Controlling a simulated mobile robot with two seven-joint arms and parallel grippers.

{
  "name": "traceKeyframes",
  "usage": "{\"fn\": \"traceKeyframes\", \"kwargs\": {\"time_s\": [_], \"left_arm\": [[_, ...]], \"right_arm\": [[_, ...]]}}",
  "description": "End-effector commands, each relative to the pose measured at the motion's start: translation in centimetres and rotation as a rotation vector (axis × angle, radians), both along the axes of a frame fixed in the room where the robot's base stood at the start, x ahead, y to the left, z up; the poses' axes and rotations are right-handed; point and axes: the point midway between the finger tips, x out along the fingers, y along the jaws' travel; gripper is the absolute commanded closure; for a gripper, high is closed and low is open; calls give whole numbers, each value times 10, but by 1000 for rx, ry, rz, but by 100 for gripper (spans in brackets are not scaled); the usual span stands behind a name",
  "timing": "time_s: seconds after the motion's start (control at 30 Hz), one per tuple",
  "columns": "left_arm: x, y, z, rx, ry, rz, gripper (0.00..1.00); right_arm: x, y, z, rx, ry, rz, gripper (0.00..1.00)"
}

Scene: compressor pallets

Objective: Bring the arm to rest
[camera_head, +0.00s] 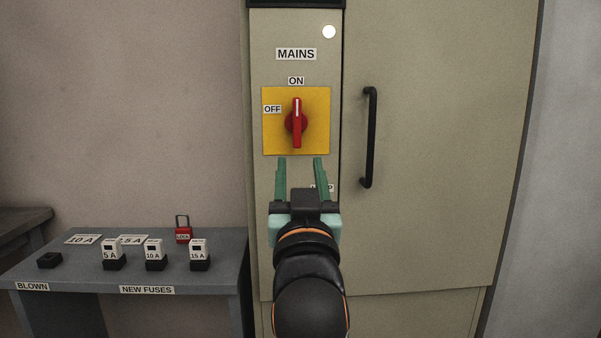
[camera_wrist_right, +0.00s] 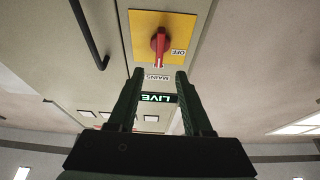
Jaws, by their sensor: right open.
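My right gripper (camera_head: 300,162) is open and empty in front of the mains panel, just below the yellow switch plate (camera_head: 272,140). Its green fingers point up, apart from each other. The red rotary switch (camera_head: 297,122) stands upright, its white mark toward the ON label. In the right wrist view the open fingers (camera_wrist_right: 159,72) frame a lit green LIVE sign (camera_wrist_right: 158,98), and the red switch (camera_wrist_right: 159,42) shows beyond the fingertips. A label under the plate is partly hidden by my right gripper. My left gripper is not in view.
A cabinet door with a black handle (camera_head: 370,138) is at the right. A grey table (camera_head: 215,270) at the left holds several fuses, a red lock (camera_head: 183,234) and label cards. A white lamp (camera_head: 329,32) is lit above the MAINS label.

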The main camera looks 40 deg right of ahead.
Motion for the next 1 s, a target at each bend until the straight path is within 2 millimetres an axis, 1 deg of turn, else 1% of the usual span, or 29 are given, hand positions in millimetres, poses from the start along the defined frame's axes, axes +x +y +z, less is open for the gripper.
{"fn": "traceKeyframes", "kwargs": {"time_s": [0.1, 0.57, 0.67, 0.77, 0.83, 0.93, 1.0], "left_arm": [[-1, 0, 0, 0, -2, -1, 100], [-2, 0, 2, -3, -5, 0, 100], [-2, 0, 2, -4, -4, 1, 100], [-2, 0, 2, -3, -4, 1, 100], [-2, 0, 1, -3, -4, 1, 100], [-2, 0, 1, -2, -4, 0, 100], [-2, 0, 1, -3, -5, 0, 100]], "right_arm": [[-3, 1, -1, 1, 1, -1, 50], [-2, 1, -1, 0, 0, 0, 50], [0, 4, -5, -22, 2, 9, 50], [5, 13, -17, -92, 2, 43, 50], [9, 26, -31, -166, -3, 90, 50], [10, 50, -57, -281, -16, 185, 50], [5, 68, -76, -348, -35, 263, 50]]}}
